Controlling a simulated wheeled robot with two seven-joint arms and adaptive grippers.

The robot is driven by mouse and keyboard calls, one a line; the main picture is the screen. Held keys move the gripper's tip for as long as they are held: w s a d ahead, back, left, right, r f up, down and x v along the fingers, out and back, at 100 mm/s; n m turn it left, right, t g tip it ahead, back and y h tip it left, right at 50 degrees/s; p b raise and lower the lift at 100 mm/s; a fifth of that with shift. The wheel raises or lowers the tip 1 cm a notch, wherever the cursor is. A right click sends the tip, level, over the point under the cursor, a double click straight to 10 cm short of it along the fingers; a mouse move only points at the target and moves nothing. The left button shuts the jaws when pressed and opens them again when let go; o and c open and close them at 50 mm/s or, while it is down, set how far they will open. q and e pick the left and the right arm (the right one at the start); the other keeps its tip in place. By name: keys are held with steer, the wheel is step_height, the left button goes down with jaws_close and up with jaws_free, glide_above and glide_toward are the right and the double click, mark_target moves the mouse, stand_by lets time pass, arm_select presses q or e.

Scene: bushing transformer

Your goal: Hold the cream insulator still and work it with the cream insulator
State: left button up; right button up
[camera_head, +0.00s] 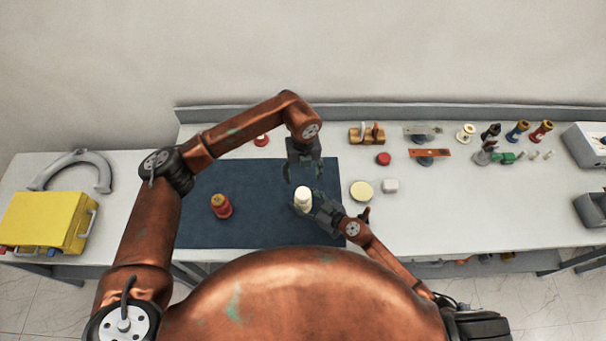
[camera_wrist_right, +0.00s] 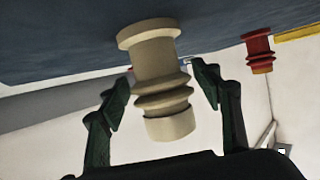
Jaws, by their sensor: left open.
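A cream ribbed insulator (camera_head: 303,198) stands on the dark blue mat (camera_head: 260,235). It also shows large in the right wrist view (camera_wrist_right: 160,75), with its wide flange at the mat. My right gripper (camera_head: 312,203) comes in low from the right. Its two dark fingers lie on either side of the insulator, and slim gaps show between them and the cream surface in the wrist view. My left gripper (camera_head: 303,174) points down, open and empty, just behind and above the insulator in the head view. No second cream insulator is clearly seen.
A red insulator (camera_head: 221,207) stands on the mat to the left. A cream disc (camera_head: 361,190), a white block (camera_head: 391,185) and a red cap (camera_head: 384,158) lie right of the mat. A yellow case (camera_head: 45,222) is far left. The front right table is clear.

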steer(key=shift+o, duration=0.8)
steer(key=shift+s, duration=0.1)
steer(key=v, duration=1.2)
steer(key=shift+f, duration=0.15)
